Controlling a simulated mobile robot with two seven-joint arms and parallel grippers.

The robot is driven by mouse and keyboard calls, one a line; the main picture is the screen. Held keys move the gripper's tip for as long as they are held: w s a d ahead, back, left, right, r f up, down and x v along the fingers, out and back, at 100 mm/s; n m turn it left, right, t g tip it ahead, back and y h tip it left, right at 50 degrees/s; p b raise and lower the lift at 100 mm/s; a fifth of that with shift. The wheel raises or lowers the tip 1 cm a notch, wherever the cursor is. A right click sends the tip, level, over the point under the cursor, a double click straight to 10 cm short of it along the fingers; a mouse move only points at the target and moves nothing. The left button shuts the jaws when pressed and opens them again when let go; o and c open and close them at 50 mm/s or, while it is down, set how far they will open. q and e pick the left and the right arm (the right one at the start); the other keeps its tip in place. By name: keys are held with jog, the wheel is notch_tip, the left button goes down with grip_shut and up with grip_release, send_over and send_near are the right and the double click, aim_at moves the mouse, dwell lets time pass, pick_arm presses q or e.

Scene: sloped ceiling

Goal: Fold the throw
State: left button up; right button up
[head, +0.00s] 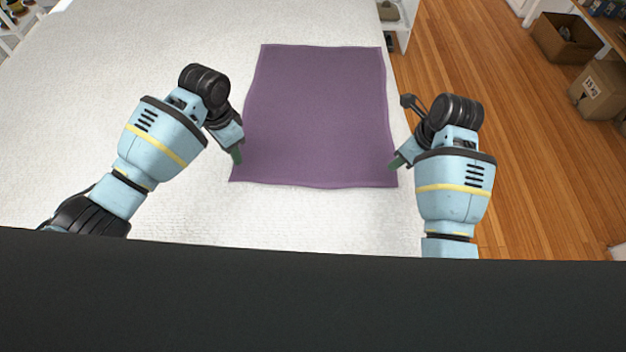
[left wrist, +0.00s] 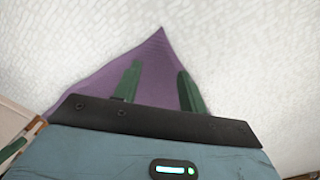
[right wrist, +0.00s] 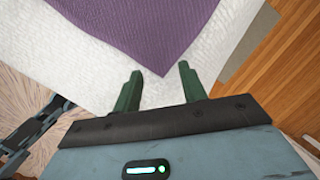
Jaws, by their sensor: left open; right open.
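The purple throw (head: 315,115) lies flat and spread out on the white textured bed surface in the head view. My left gripper (head: 237,156) is at the throw's left edge, above its near left corner. In the left wrist view the open fingers (left wrist: 158,85) straddle part of the throw's corner (left wrist: 155,55), one finger over the fabric. My right gripper (head: 396,162) is by the near right corner. Neither gripper holds fabric.
The white bed (head: 110,60) has free room left of the throw and a narrow strip on its right. Beyond its right edge is wooden floor (head: 480,50) with cardboard boxes (head: 600,90) and a shelf. A dark edge (head: 300,305) crosses the bottom of the head view.

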aim_at(238, 174)
pick_arm(q)
notch_tip(238, 174, down, 7)
jog(key=shift+w+f, duration=0.1)
jog(key=shift+f, duration=0.1)
pick_arm(e)
notch_tip(238, 174, down, 7)
jog(key=shift+f, duration=0.2)
jog(key=shift+f, duration=0.1)
pick_arm(q)
jog(key=shift+f, duration=0.4)
pick_arm(e)
jog(key=shift+f, duration=0.3)
pick_arm(q)
jog(key=shift+s+r, duration=0.1)
jog(key=shift+s, duration=0.1)
jog(key=shift+c, duration=1.2)
pick_arm(e)
jog(key=shift+s+r, duration=0.1)
jog(key=shift+r, duration=0.05)
jog(key=shift+c, duration=1.2)
pick_arm(q)
jog(key=shift+a, duration=0.1)
grip_shut()
pick_arm(e)
jog(key=shift+d, duration=0.1)
grip_shut()
pick_arm(q)
jog(key=shift+s, duration=0.1)
